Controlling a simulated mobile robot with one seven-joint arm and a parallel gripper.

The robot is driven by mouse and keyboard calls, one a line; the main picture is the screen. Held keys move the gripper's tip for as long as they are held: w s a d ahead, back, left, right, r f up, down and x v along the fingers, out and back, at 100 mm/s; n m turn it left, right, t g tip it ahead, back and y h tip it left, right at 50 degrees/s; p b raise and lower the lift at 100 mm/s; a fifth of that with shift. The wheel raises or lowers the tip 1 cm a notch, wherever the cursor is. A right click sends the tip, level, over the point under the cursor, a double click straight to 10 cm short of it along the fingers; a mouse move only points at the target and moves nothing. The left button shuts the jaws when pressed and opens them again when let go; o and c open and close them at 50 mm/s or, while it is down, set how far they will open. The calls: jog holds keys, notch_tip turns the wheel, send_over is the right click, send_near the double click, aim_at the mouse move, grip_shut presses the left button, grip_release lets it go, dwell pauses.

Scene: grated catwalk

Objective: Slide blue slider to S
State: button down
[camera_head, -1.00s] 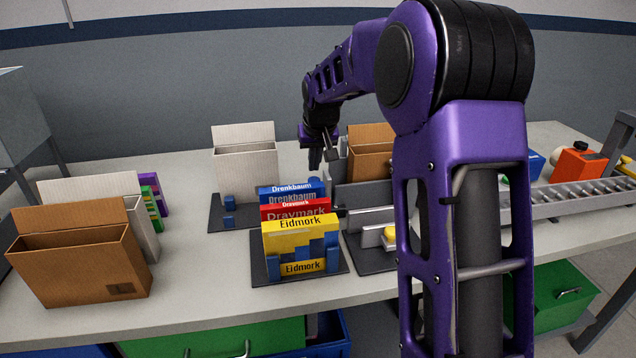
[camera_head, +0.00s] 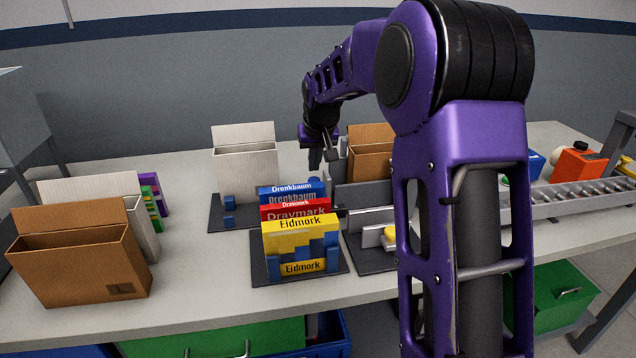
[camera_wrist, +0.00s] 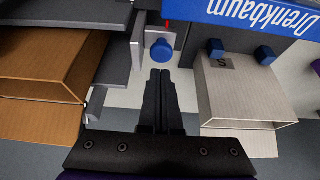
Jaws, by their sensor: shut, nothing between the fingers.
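A round blue knob (camera_wrist: 161,50), which looks like the blue slider, sits on a light grey plate with a thin red line in the wrist view. My gripper (camera_wrist: 160,76) is shut and empty, its fingertips pointing at the knob and very close to it. I cannot tell whether they touch. In the head view my gripper (camera_head: 315,165) is behind the blue Drenkbaum box. I cannot make out the knob there.
The white box (camera_head: 245,165) stands left of my gripper and a brown box (camera_head: 371,155) right of it. Blue (camera_head: 291,190), red (camera_head: 296,211) and yellow (camera_head: 300,242) boxes stand in front. Two blue blocks (camera_wrist: 214,48) (camera_wrist: 265,55) stick out near the white box.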

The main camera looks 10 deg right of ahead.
jog(key=shift+f+b, duration=0.65)
jog(key=shift+f, duration=0.4)
jog(key=shift+d+p, duration=0.45)
jog(key=shift+d, duration=2.1)
dwell(0.4)
jog(key=shift+r, duration=0.15)
notch_tip(320, 180, up, 6)
jog(key=p, duration=0.4)
jog(key=shift+p, duration=0.3)
